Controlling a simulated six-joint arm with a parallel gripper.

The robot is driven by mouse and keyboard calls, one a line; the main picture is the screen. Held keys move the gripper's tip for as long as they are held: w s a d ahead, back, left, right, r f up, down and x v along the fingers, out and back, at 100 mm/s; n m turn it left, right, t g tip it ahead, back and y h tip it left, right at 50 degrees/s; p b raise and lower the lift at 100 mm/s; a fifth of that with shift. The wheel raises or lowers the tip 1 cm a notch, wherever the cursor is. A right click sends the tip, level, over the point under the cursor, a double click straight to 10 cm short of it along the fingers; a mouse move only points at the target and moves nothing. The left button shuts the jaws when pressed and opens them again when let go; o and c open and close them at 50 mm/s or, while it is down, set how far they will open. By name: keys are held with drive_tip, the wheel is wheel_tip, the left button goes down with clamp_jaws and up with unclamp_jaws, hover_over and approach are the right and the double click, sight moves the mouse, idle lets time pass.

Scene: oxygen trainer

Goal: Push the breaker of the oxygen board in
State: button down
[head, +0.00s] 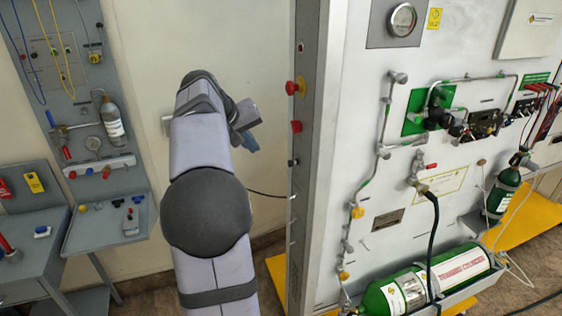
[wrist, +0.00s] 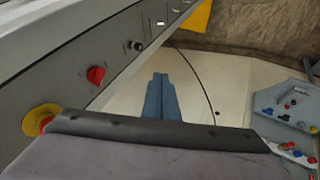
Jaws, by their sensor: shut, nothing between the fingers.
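The oxygen board (head: 345,150) stands upright right of my arm, with its narrow grey side facing my gripper. On that side are a red button on a yellow ring (head: 294,87), a red knob (head: 296,126) below it and a small black knob (head: 293,162) lower down. I cannot tell for sure which small part is the breaker. My gripper (head: 250,141) is left of this side, apart from it, with blue fingers shut and empty. In the wrist view the shut fingers (wrist: 160,84) point past the red knob (wrist: 96,75) and the black knob (wrist: 137,46), touching neither.
The red-and-yellow button (wrist: 40,119) is close beside my wrist in the wrist view. A green cylinder (head: 425,283) lies at the foot of the board front. A grey trainer stand (head: 108,215) is at the left. A thin dark cable (head: 265,194) hangs behind my arm.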

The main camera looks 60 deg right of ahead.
sight(290, 164)
drive_tip(key=shift+s+a+f+g, duration=0.3)
drive_tip(key=shift+s+f, duration=0.05)
drive_tip(key=shift+s, duration=0.2)
drive_tip(key=s+d+f+p, duration=0.3)
drive_tip(key=d+f+p, duration=0.2)
drive_tip(key=d+f, duration=0.3)
drive_tip(key=shift+s+d+p, duration=0.25)
drive_tip(key=shift+d+p, duration=0.15)
drive_tip(key=shift+s+d+m, duration=0.1)
drive_tip(key=shift+m, duration=0.2)
